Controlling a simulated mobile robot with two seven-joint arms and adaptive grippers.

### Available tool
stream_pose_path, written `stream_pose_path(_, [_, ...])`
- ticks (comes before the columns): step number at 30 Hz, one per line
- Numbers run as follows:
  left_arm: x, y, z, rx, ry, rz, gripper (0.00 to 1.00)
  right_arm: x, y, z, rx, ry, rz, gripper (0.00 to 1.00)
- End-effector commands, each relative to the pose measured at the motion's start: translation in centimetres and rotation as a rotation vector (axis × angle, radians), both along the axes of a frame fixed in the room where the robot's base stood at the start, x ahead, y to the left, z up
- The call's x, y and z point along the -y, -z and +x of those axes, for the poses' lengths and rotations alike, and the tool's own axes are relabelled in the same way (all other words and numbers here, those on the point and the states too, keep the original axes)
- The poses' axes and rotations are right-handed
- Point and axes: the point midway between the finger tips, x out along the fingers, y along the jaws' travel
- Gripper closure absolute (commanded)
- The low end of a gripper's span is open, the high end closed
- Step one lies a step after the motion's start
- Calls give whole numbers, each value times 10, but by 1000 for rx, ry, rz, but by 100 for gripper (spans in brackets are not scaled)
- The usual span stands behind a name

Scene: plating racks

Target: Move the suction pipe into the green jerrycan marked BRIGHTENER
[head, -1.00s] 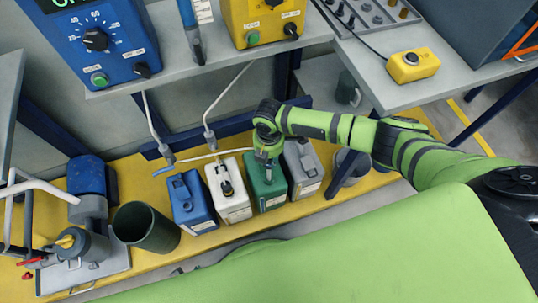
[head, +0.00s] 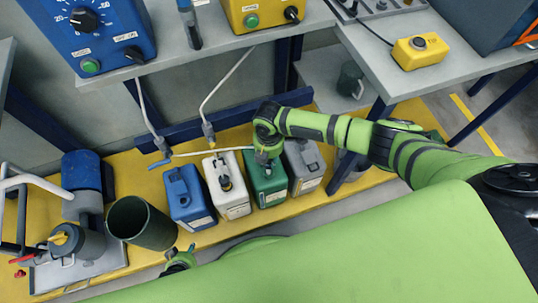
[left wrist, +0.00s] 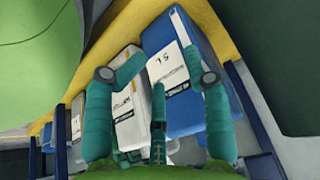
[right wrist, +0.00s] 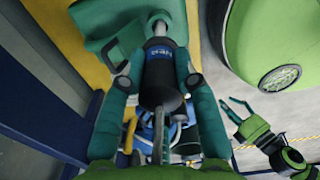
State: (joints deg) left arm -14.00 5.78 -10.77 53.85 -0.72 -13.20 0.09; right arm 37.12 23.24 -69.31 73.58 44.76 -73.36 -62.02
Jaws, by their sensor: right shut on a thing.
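The green jerrycan (head: 267,188) stands on the yellow shelf between the white and grey jerrycans. My right gripper (head: 267,157) is directly over its top and hides its opening. It is shut on the dark cylindrical body of the suction pipe (right wrist: 160,75), which carries a blue label. The pipe's grey end lies over the green jerrycan in the right wrist view (right wrist: 105,22); I cannot tell whether it is inside. A thin white hose runs left from this gripper. My left gripper (head: 183,259) is open and empty, low beside the shelf's front edge.
The blue jerrycan (head: 190,200), white jerrycan (head: 228,188) and grey jerrycan (head: 304,168) stand close beside the green one. A dark green bin (head: 143,225) is further left. Hanging pipes (head: 228,85) and the grey bench edge (head: 240,38) are above. The left wrist view faces the white and blue jerrycans.

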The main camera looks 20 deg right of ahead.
Motion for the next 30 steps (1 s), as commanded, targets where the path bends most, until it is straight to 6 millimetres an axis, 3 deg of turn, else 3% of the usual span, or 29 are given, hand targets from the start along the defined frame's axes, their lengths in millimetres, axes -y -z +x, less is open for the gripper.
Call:
stream_pose_path(15, [9, 1, -11, -113, -16, 7, 53, 0, 35, 0, 0, 0, 1, 100])
stream_pose_path(30, [10, -2, -14, -140, -19, 8, 53, 0, 41, 0, 0, 0, 0, 100])
